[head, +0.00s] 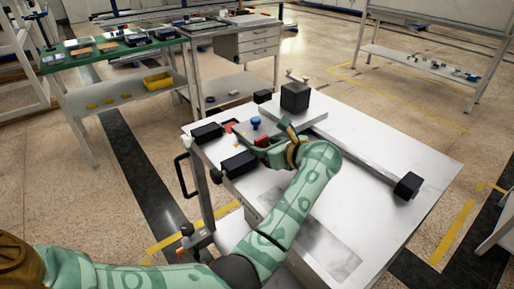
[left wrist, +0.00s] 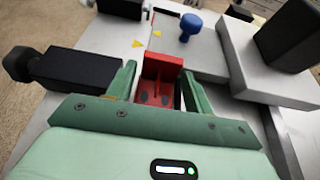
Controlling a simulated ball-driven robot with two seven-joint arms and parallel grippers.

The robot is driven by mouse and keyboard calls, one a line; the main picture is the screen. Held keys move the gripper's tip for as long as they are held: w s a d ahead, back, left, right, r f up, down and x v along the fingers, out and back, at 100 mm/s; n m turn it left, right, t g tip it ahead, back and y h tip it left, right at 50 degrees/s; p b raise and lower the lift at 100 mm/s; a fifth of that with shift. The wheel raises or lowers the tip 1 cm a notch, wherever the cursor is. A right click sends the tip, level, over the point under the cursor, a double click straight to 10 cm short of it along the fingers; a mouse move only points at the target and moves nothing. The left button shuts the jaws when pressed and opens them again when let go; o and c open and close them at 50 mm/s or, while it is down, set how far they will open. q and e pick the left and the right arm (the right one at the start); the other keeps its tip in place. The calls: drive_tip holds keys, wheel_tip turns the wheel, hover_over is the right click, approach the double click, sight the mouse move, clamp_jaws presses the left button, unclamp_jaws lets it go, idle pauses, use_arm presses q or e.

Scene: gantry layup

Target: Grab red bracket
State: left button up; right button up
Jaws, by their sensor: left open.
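The red bracket (left wrist: 161,72) stands on the white table between the fingers of my left gripper (left wrist: 156,84) in the left wrist view. A finger shows on each side of it, with a gap visible on the left; whether either finger touches it I cannot tell. In the head view the left gripper (head: 268,139) is low over the table's left part, and a bit of the red bracket (head: 262,142) shows beside it, mostly hidden by the hand. My left gripper is open. My right gripper is in neither view.
A plate with a blue knob (head: 255,121) lies just beyond the bracket. Black blocks (head: 239,163) sit along the table's left edge, and a black cube (head: 295,97) stands farther back. The right part of the white table (head: 385,140) is mostly clear.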

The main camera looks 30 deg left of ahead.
use_arm(q)
drive_tip(key=shift+w+a+f, duration=0.15)
drive_tip(key=shift+a, duration=0.1)
drive_tip(key=shift+d+r, duration=0.3)
drive_tip(key=shift+c, duration=1)
drive_tip(key=shift+a+f, duration=0.1)
drive_tip(key=c, duration=0.7)
